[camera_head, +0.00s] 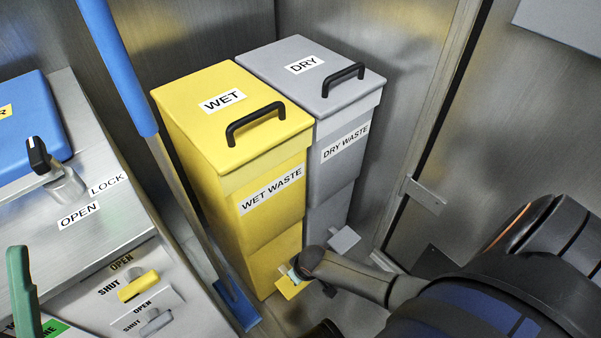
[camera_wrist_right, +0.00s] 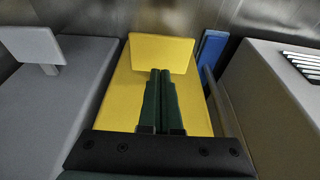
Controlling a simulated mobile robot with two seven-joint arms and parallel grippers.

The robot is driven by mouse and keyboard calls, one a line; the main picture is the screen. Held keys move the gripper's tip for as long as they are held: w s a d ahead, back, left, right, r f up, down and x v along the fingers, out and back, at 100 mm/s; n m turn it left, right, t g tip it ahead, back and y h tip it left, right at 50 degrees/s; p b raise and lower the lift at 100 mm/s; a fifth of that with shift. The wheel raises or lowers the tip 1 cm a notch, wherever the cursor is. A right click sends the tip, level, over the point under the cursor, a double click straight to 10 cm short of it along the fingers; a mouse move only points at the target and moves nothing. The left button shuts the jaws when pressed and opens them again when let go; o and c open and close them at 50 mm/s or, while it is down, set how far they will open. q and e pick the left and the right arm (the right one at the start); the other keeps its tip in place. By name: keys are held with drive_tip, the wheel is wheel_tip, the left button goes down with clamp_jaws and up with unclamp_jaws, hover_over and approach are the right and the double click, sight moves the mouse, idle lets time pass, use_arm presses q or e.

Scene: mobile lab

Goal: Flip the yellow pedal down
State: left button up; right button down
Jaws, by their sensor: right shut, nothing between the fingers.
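The yellow pedal (camera_head: 291,288) is a small flat plate low on the front of the yellow WET WASTE bin (camera_head: 270,262). In the right wrist view the yellow pedal (camera_wrist_right: 161,50) shows as a plate just beyond the fingertips, in front of the bin's yellow face (camera_wrist_right: 198,95). My right gripper (camera_head: 294,272) is at the pedal in the head view and partly covers it. In the wrist view the green fingers of my right gripper (camera_wrist_right: 161,75) are together and empty, with their tips overlapping the pedal's lower edge. I cannot tell whether they touch it. My left gripper is not in view.
The grey DRY WASTE bin (camera_head: 330,205) stands against the yellow one, with its own grey pedal (camera_head: 344,239). A cabinet (camera_head: 110,225) with levers stands at the left, and a metal wall at the right.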

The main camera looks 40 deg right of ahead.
sight(300, 288)
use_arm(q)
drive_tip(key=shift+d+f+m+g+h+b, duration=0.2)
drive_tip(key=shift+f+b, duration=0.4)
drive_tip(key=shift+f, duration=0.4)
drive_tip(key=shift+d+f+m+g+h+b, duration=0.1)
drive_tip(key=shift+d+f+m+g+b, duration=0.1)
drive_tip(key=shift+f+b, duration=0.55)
use_arm(e)
drive_tip(key=shift+w+f, duration=0.1)
drive_tip(key=shift+f, duration=2.1)
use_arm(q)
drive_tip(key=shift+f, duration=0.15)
use_arm(e)
drive_tip(key=shift+s+f+p, duration=0.25)
drive_tip(key=shift+f+p, duration=0.05)
drive_tip(key=shift+f, duration=0.1)
drive_tip(key=f, duration=0.3)
drive_tip(key=shift+s+b, duration=0.35)
drive_tip(key=shift+s, duration=0.05)
use_arm(q)
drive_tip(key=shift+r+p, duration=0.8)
drive_tip(key=shift+p, duration=0.25)
use_arm(e)
drive_tip(key=shift+w+r, duration=0.15)
drive_tip(key=shift+r, duration=1)
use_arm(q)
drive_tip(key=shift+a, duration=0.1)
